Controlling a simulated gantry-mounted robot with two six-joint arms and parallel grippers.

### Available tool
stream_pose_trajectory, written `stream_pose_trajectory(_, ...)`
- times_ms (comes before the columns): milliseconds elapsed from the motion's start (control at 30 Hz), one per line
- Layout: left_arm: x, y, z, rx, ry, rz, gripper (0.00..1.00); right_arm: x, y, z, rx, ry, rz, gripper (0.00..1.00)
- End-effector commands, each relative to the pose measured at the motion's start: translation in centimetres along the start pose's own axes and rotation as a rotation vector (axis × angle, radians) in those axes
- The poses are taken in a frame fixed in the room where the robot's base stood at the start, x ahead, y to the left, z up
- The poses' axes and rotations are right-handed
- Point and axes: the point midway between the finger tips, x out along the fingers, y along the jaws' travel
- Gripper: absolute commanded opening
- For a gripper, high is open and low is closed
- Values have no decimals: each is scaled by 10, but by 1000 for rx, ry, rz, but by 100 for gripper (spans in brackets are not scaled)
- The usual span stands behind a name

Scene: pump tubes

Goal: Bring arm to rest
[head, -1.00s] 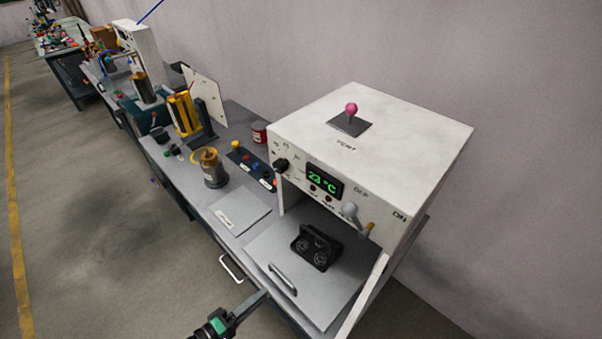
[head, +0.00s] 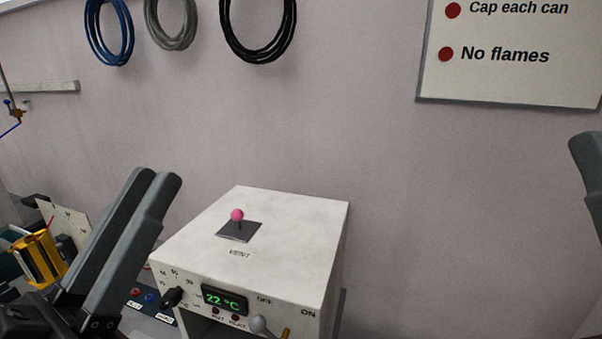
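My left gripper (head: 158,177) rises at the lower left of the head view, its two long dark fingers pointing up and lying side by side. It looks shut, with nothing seen between the fingers. It is in front of and left of the white oven box. Only a dark piece of my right gripper (head: 588,165) shows at the right edge; its opening is out of view. The white oven box (head: 290,215) has a pink-knobbed vent lever (head: 237,216) on top and a green display (head: 225,300) reading 22 °C.
A yellow-framed device (head: 40,258) and a pale panel (head: 65,222) stand on the bench at the left. Blue, grey and black cable coils (head: 258,58) hang on the wall. A sign (head: 510,60) is at the upper right. The space right of the oven is clear.

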Motion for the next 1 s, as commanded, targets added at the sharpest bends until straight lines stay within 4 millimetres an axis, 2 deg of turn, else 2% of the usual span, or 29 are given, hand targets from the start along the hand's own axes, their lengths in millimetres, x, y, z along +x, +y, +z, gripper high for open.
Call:
stream_pose_trajectory(33,-1,2,-34,85,75,-32,27,0,0,0,0,0,0,0)
stream_pose_trajectory(100,-13,-10,-70,228,154,-137,27,0,0,0,0,0,0,0)
stream_pose_trajectory(167,-24,-31,-79,346,158,-255,27,0,0,0,0,0,0,0)
stream_pose_trajectory(200,0,-27,-102,346,149,-244,27,25,0,-22,0,-3,0,0)
stream_pose_trajectory(467,69,-18,-181,339,145,-240,27,103,0,-95,0,1,0,0)
stream_pose_trajectory(700,146,-10,-272,338,144,-239,27,191,1,-176,0,1,0,0)
stream_pose_trajectory(833,175,-6,-307,338,143,-239,27,225,1,-207,0,1,0,0)
stream_pose_trajectory(900,184,-5,-317,337,143,-239,27,235,1,-217,0,0,0,0)
stream_pose_trajectory(1000,188,-4,-323,337,142,-239,27,240,1,-222,0,0,0,0)
